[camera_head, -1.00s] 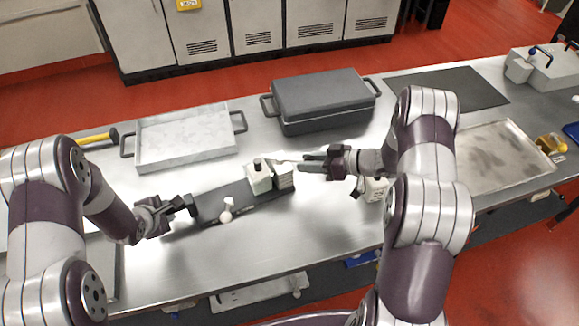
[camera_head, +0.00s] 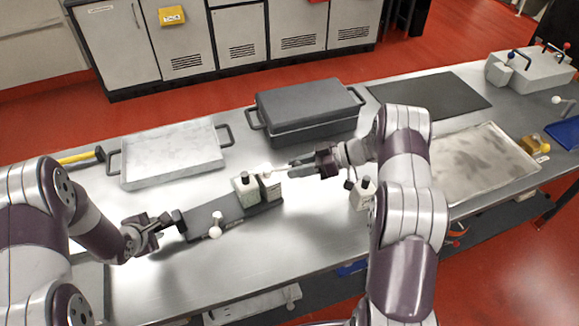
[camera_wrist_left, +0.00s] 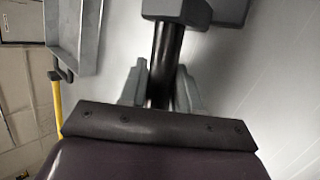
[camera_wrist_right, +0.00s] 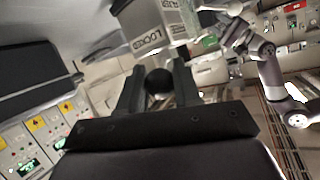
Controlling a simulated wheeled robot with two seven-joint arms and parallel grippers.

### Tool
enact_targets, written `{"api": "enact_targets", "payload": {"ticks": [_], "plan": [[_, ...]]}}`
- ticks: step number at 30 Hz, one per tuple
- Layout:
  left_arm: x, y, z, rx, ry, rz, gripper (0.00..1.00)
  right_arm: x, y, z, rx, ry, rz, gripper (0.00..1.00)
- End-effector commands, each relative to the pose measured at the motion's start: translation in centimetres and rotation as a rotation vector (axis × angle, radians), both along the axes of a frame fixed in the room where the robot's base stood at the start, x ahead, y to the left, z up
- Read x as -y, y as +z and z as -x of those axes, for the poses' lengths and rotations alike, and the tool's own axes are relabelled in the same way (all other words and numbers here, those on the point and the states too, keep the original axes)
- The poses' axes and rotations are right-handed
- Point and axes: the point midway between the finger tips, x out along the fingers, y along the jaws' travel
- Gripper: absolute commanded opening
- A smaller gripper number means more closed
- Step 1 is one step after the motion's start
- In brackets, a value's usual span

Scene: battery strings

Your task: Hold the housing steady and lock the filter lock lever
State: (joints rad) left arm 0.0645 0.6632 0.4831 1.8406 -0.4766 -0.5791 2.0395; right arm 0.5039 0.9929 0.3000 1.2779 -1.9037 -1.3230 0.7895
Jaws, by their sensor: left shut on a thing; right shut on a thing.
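The housing (camera_head: 213,217) is a long dark grey block on the steel table, with two pale blocks at its right end. My left gripper (camera_head: 178,222) is at its left end, shut on a black bar handle (camera_wrist_left: 165,65) that joins the housing in the left wrist view. My right gripper (camera_head: 292,167) is beside the right-hand pale block (camera_head: 270,187). In the right wrist view a black ball knob of the filter lock lever (camera_wrist_right: 158,82) is between my fingers, just below a pale block marked LOCKED (camera_wrist_right: 155,30). The lever's shaft is mostly hidden.
A second pale block (camera_head: 362,195) with a dark knob stands right of the housing. A grey tray (camera_head: 172,172) and a dark lidded case (camera_head: 308,105) lie behind. Table in front is clear.

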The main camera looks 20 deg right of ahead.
Motion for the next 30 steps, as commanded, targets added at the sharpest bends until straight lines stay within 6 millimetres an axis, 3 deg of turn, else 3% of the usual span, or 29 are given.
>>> {"api": "enact_targets", "payload": {"ticks": [2,3,4,14,24,30], "plan": [[0.1,-0.8,0.8,-0.025,-0.005,-0.003,0.0,-0.1,-0.3,0.1,-0.004,0.003,0.0,0.0],[0.1,-0.8,0.8,-0.025,-0.005,-0.003,0.0,-0.1,-0.3,0.1,-0.004,0.003,0.0,0.46],[0.1,-0.8,0.8,-0.025,-0.005,-0.003,0.0,-0.1,-0.3,0.1,-0.004,0.003,0.0,0.56],[0.1,-0.8,0.8,-0.025,-0.005,-0.003,0.0,0.0,0.2,0.0,-0.001,0.001,0.001,0.57],[0.1,-0.8,0.8,-0.025,-0.005,-0.003,0.0,0.0,7.6,0.2,0.001,0.002,0.0,0.57],[0.1,-0.8,0.8,-0.025,-0.005,-0.003,0.0,0.0,9.8,0.3,0.0,0.001,0.001,0.57]]}}
